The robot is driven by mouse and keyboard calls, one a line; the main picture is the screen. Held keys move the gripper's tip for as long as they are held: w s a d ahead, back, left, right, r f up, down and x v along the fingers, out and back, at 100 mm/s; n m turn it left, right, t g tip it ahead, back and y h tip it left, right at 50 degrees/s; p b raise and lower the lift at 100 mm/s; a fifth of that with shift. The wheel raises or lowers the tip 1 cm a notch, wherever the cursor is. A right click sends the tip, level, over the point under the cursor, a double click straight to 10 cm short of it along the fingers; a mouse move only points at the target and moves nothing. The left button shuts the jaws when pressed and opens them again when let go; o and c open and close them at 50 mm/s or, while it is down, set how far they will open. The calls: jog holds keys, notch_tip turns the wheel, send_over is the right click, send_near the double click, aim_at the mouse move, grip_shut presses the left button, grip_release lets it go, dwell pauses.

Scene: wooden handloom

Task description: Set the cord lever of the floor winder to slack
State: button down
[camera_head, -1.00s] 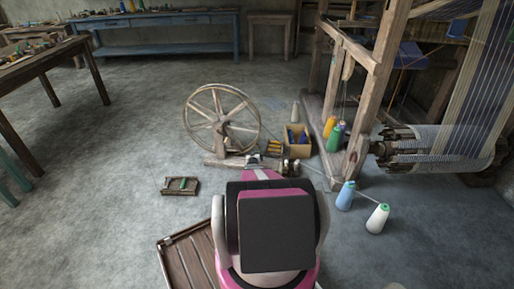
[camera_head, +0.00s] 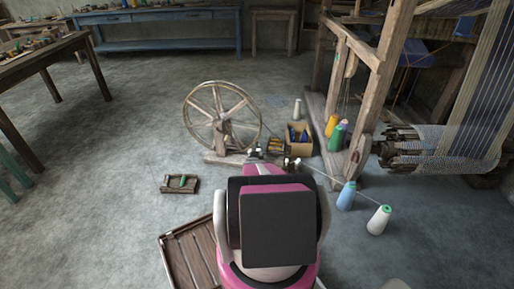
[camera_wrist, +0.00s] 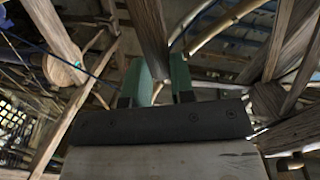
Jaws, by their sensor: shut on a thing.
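The floor winder (camera_head: 222,118) stands at the middle of the head view, with a large spoked wooden wheel on a low wooden base. My arm covers the near right end of the winder there, so the cord lever does not show clearly. In the wrist view my gripper (camera_wrist: 160,88) has two green fingers close together at the centre. A wooden bar (camera_wrist: 148,35) runs down to the gap between them, and I take it to be the cord lever. My gripper is shut on it. Whether the lever stands at slack cannot be told.
A small box (camera_head: 300,138) of bobbins stands right of the wheel. Blue (camera_head: 346,196) and white (camera_head: 378,220) thread cones stand at the right, before the loom (camera_head: 360,100). A small tray (camera_head: 180,184) and a slatted crate (camera_head: 190,250) lie at the left. The floor beyond them is clear.

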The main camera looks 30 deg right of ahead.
jog(key=shift+d, duration=0.1)
jog(key=shift+s+d+r+m, duration=0.2)
jog(key=shift+s+d+m, duration=0.55)
jog(key=shift+m, duration=0.35)
jog(key=shift+s+d+m, duration=0.75)
jog(key=shift+d+m, duration=0.1)
jog(key=shift+m, duration=0.35)
jog(key=shift+s+d+f+m, duration=0.45)
jog(key=shift+s+d+m, duration=0.25)
jog(key=shift+m, duration=0.45)
jog(key=shift+s+d+f+m, duration=0.4)
jog(key=shift+s+d+m, duration=0.3)
jog(key=shift+m, duration=0.45)
jog(key=shift+d, duration=0.1)
jog(key=c, duration=1)
grip_release()
jog(key=shift+o, duration=0.2)
